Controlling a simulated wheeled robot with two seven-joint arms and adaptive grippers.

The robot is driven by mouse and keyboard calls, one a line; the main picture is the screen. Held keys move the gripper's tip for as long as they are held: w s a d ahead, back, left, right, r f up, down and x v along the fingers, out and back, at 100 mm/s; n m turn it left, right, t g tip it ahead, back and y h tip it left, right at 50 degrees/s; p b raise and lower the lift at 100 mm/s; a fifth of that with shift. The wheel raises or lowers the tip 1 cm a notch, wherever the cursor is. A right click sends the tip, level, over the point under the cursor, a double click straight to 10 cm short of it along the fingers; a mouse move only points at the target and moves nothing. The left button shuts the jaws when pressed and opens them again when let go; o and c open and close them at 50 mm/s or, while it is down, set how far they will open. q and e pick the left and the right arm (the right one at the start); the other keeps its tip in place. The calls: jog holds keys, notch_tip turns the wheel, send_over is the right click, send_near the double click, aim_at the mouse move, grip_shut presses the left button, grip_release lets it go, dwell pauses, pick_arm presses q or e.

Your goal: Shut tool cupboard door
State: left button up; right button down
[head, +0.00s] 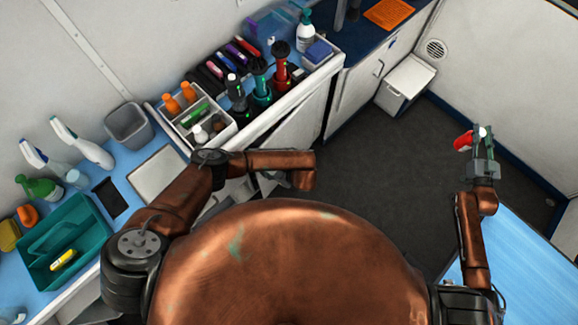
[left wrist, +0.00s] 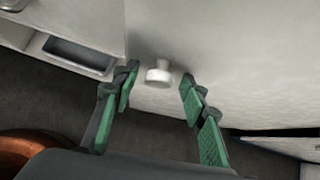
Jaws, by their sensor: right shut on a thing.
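The white tool cupboard door (head: 298,128) stands below the counter in the head view and looks ajar. Its pale panel (left wrist: 235,60) fills much of the left wrist view, with a round white knob (left wrist: 158,76) on it. My left gripper (head: 272,180) is at the door's near side, partly hidden by my arm. In the left wrist view its green-padded fingers are open, one on each side of the knob, with gaps showing. My right gripper (head: 482,150) is shut on a red object with a white end (head: 463,141), far from the door.
The counter above carries a grey bin (head: 129,126), a teal tray (head: 40,262), bottles and clippers. A white box (head: 407,82) stands on the floor by the far wall. Dark floor (head: 380,165) is clear in the middle. A blue tabletop (head: 520,255) lies at right.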

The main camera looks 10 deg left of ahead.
pick_arm(q)
grip_shut()
dwell(0.4)
jog(key=shift+w+a+r, duration=0.1)
jog(key=shift+w+a, duration=0.35)
jog(key=shift+a, duration=0.3)
jog(key=shift+w+a+f, duration=0.1)
jog(key=shift+w+a, duration=0.3)
jog(key=shift+a, duration=0.4)
jog(key=shift+w+a+r, duration=0.1)
jog(key=shift+w+a, duration=0.35)
jog(key=shift+a, duration=0.3)
jog(key=shift+o, duration=0.6)
grip_release()
jog(key=shift+a, duration=0.15)
jog(key=shift+w, duration=0.1)
jog(key=v, duration=1.2)
jog(key=shift+d, duration=0.3)
